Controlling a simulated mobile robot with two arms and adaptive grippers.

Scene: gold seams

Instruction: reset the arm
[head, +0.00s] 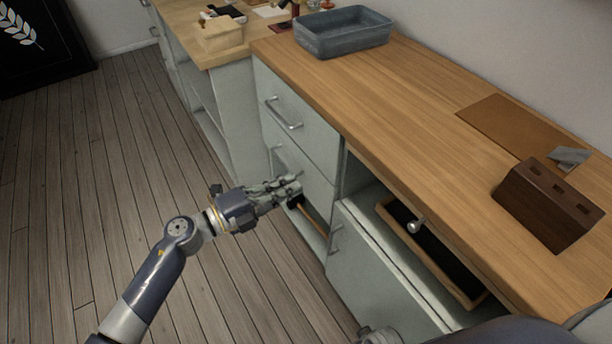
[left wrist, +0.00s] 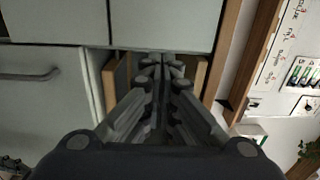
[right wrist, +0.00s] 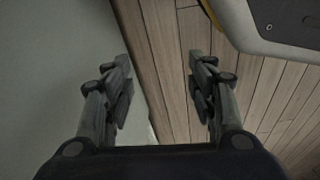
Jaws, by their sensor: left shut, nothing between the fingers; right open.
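My left arm reaches in from the lower left of the head view. Its gripper (head: 296,188) is shut and empty, held in front of the pale cabinet's drawer fronts. In the left wrist view the closed fingers (left wrist: 162,62) point at a gap between pale panels, with wooden edges on both sides. I cannot tell whether the fingertips touch anything. My right gripper (right wrist: 158,72) is open and empty in the right wrist view, with a pale panel to one side and the plank floor beyond it.
The wooden counter (head: 420,110) carries a grey basin (head: 343,32), a brown board (head: 520,128) and a dark slotted block (head: 548,205). Below it are a closed drawer with a bar handle (head: 284,114) and an open compartment with a wood-framed dark tray (head: 432,255). Plank floor (head: 90,190) is clear at left.

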